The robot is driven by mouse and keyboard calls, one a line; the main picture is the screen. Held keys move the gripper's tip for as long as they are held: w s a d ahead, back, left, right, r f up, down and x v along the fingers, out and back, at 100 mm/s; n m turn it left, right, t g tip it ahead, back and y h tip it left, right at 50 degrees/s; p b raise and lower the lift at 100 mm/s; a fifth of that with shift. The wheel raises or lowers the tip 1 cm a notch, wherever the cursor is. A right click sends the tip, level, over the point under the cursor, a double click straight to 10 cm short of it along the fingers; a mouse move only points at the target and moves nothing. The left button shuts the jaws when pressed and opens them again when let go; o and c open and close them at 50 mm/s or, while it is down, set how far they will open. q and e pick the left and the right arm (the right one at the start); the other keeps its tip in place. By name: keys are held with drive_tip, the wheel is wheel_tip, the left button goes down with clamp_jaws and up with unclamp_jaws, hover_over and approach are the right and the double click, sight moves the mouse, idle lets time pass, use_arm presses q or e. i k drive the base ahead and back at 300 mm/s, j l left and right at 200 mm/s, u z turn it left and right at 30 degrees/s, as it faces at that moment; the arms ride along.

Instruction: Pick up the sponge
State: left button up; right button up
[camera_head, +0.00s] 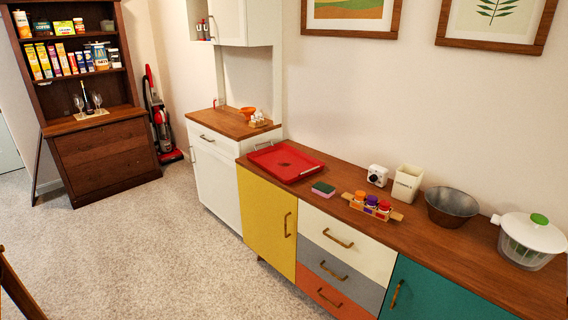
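The sponge (323,188) lies flat on the wooden top of the sideboard, near its front edge. It has a green upper face and a pinkish-purple lower part. It sits just right of and in front of the red tray, and left of a small spice rack, apart from both. Neither of my grippers shows in the head view.
On the sideboard top (462,250) stand a red tray (285,162), a spice rack (371,206), a white camera-like object (377,175), a cream container (407,183), a dark metal bowl (452,207) and a salad spinner (530,240). Carpet (140,250) in front is open.

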sight(322, 189)
drive_tip(key=i+l+u, duration=0.1)
drive_tip(key=u, duration=0.45)
drive_tip(key=i+l+u, duration=0.4)
drive_tip(key=l, duration=0.2)
drive_tip(key=l+u, duration=0.2)
drive_tip(key=l, duration=0.15)
